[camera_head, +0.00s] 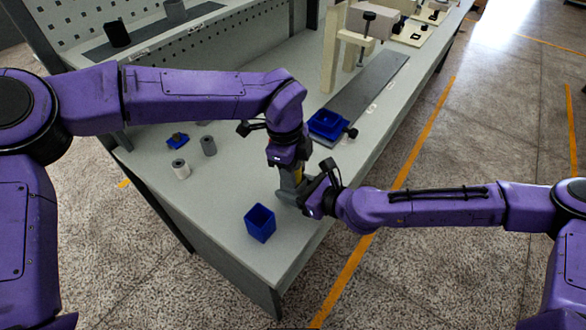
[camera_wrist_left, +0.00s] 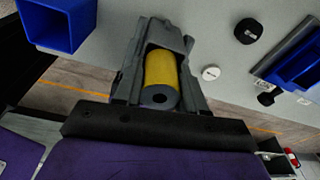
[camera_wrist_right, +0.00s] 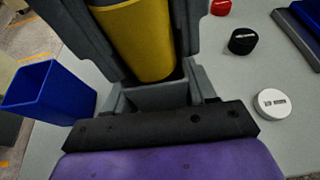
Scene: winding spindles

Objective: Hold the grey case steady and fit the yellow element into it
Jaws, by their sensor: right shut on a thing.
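The yellow element (camera_head: 297,176) is a yellow cylinder, upright, below my left gripper (camera_head: 292,172). In the left wrist view its grey end with a dark hole faces the camera, and the yellow element (camera_wrist_left: 161,70) lies between the grey fingers. Whether those fingers press on it is unclear. The grey case (camera_head: 288,197) is held by my right gripper (camera_head: 304,196), at the table's right edge. In the right wrist view the yellow element (camera_wrist_right: 142,40) stands over the grey case (camera_wrist_right: 158,94), its lower end at the opening. How deep it sits is hidden.
A blue bin (camera_head: 260,223) stands on the table in front of the grippers. A blue tray (camera_head: 327,124) and a beige stand (camera_head: 331,60) are behind.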

